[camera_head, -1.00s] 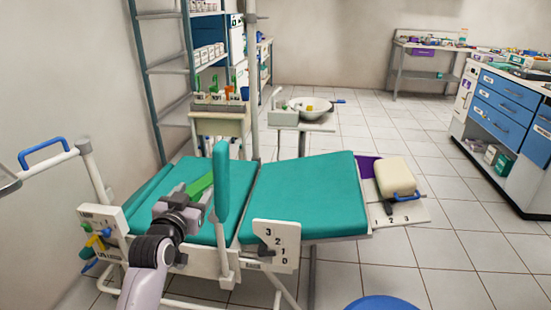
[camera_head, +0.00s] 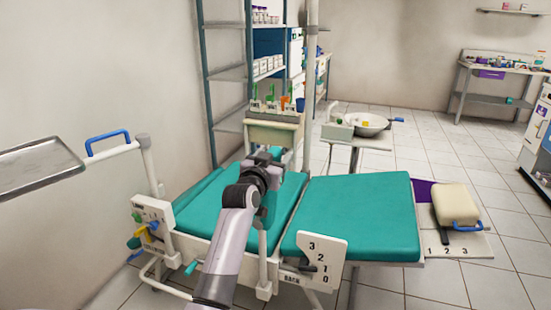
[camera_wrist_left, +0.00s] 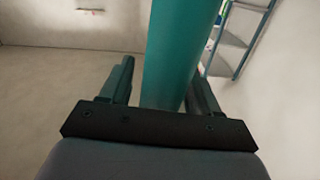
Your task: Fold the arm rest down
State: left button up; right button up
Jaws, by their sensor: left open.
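The teal arm rest (camera_wrist_left: 178,55) fills the middle of the left wrist view, standing between the two fingers of my left gripper (camera_wrist_left: 160,85). The fingers are spread, with a gap to the pad visible on the left; on the right I cannot tell whether they touch. In the head view my left gripper (camera_head: 272,160) is over the near side of the teal dental chair (camera_head: 350,212), and my arm hides most of the arm rest. My right gripper is not in view.
A metal tray (camera_head: 38,167) is at the left, beside a white rail with a blue handle (camera_head: 108,138). A numbered white plate (camera_head: 318,260) is on the chair's near side. Shelves (camera_head: 228,75) and a bowl (camera_head: 362,125) stand behind.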

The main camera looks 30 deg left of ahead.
pick_arm(q)
jog(key=shift+w+a, duration=0.1)
jog(key=shift+w, duration=0.2)
